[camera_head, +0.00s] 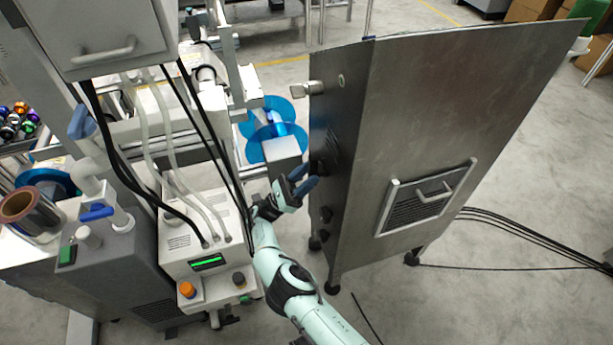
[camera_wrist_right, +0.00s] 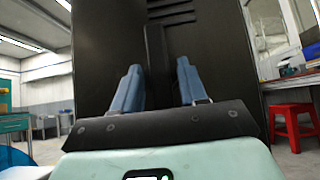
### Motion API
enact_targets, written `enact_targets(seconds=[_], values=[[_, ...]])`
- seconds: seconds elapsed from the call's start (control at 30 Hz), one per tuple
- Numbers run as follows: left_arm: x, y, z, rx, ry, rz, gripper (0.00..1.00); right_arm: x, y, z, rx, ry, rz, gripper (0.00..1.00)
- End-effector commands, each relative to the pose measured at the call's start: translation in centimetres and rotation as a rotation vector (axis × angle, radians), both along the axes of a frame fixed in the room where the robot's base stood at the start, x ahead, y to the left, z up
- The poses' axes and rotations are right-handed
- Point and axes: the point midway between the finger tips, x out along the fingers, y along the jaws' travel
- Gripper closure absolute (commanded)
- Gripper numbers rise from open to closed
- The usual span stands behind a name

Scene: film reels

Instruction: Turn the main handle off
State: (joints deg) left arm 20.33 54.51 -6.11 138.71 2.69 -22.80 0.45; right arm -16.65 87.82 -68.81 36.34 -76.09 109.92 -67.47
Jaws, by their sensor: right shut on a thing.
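The tall metal cabinet (camera_head: 430,110) stands right of centre in the head view, with its dark narrow side facing my right gripper (camera_head: 306,179). In the right wrist view, a black upright handle (camera_wrist_right: 155,62) sticks out of the cabinet's dark face, below some vent slots. The blue fingers of my right gripper (camera_wrist_right: 159,75) stand on either side of this handle, shut on it. In the head view the handle is mostly hidden by the fingers and the cabinet's edge. My left gripper is in neither view.
Dark knobs (camera_head: 326,214) sit lower on the cabinet's side. A white machine (camera_head: 200,235) with a green display and orange button stands left of my right arm. Blue reels (camera_head: 268,115) are behind the gripper. Black cables (camera_head: 520,237) cross the floor at right.

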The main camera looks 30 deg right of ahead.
Motion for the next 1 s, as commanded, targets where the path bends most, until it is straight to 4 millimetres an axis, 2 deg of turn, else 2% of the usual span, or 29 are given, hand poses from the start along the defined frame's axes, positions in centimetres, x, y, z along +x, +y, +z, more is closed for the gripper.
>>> enact_targets(seconds=[0.5, 0.53, 0.87, 1.0], values=[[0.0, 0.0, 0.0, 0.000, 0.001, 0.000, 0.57, -0.1, 0.0, -0.2, -0.002, -0.010, -0.004, 0.88], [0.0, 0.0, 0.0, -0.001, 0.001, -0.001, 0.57, -0.1, 0.0, -0.2, -0.002, -0.010, -0.004, 0.51], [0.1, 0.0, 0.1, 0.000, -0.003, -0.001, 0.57, 0.0, 0.0, 0.2, -0.004, -0.011, -0.002, 0.51], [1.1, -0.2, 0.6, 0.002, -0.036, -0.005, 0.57, 0.0, 0.1, 1.8, -0.003, -0.012, -0.001, 0.51]])
